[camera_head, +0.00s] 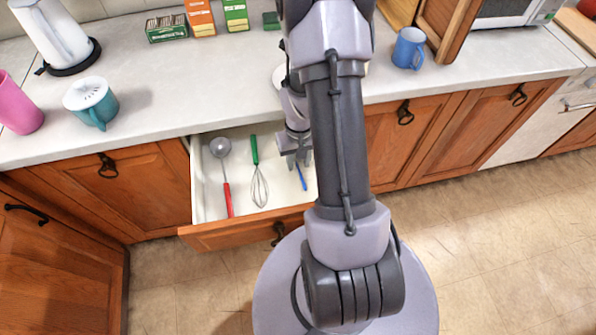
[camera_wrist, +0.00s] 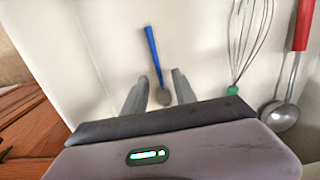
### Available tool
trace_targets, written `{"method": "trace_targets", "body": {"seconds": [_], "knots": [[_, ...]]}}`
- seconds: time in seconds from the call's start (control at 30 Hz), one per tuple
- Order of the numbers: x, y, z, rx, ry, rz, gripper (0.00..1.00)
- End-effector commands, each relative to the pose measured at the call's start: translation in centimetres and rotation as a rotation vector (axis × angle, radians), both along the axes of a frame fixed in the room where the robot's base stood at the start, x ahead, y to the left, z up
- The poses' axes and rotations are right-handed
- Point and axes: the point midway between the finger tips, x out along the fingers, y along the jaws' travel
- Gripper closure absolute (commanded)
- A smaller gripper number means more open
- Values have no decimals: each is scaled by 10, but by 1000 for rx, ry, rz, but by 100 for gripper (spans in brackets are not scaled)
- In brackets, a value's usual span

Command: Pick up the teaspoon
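The teaspoon (camera_head: 301,177) has a blue handle and lies in the open drawer (camera_head: 241,205). In the wrist view the teaspoon (camera_wrist: 152,48) has its blue handle pointing away from me, and its small grey bowl lies between my fingers in the picture. My gripper (camera_head: 299,160) reaches down into the drawer at the bowl end of the teaspoon. In the wrist view my gripper (camera_wrist: 160,76) is open, with a finger on each side of the bowl and a gap to both. I cannot tell how far the fingertips are above the drawer floor.
A whisk (camera_head: 259,180) with a green handle and a ladle (camera_head: 228,195) with a red handle lie in the same drawer. The countertop (camera_head: 170,85) overhangs the drawer's back.

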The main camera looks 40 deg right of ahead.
Motion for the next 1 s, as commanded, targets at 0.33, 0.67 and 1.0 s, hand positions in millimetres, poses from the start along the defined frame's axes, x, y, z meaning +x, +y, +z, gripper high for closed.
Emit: {"method": "trace_targets", "body": {"seconds": [0.33, 0.67, 1.0], "knots": [[1, 0, -11, 0, -2, -1, 84], [1, 0, -11, 0, -2, -1, 100], [1, -1, 47, -2, -4, -2, 100]]}}
